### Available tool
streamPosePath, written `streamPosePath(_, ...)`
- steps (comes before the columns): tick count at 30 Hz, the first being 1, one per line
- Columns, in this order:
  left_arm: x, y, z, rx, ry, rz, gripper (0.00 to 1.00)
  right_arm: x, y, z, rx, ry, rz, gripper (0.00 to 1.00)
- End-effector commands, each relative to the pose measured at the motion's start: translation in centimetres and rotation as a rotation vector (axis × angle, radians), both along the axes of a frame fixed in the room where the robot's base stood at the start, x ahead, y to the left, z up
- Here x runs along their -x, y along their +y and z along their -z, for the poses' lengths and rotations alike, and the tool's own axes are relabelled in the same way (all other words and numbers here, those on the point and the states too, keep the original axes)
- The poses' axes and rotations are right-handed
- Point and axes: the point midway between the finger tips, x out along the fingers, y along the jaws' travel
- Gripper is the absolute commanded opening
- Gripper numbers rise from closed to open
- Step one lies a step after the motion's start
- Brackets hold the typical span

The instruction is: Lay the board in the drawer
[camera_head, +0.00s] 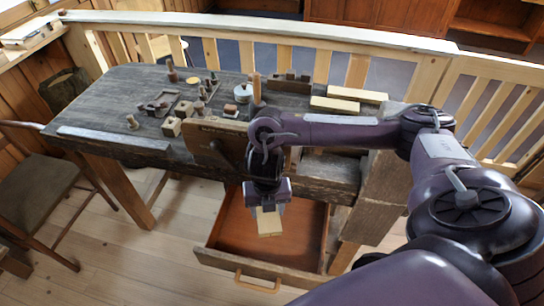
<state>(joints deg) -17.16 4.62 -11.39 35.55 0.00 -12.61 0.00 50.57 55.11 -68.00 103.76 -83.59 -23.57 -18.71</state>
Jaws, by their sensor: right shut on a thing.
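A pale wooden board (269,223) hangs from my right gripper (267,204), which is shut on its upper end. The board points down over the open drawer (228,222). The drawer is pulled out from under the workbench, with a brown inside and a light wooden handle (257,284) at the front. The visible floor of the drawer looks bare. I cannot tell whether the board's lower end touches the drawer floor. My arm hides part of the bench front. My left gripper is not in view.
The dark workbench (105,98) carries several small turned pieces, tools and pale wood blocks (334,104). A chair (38,195) stands at the left. A pale railing (300,38) runs behind the bench. The floor left of the drawer is clear.

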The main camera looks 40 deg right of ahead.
Motion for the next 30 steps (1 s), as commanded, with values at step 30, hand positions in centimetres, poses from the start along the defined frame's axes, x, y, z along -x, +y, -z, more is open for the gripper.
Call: streamPosePath(30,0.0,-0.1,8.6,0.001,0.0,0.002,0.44,0.1,-0.1,18.8,0.001,0.005,-0.02,0.31)
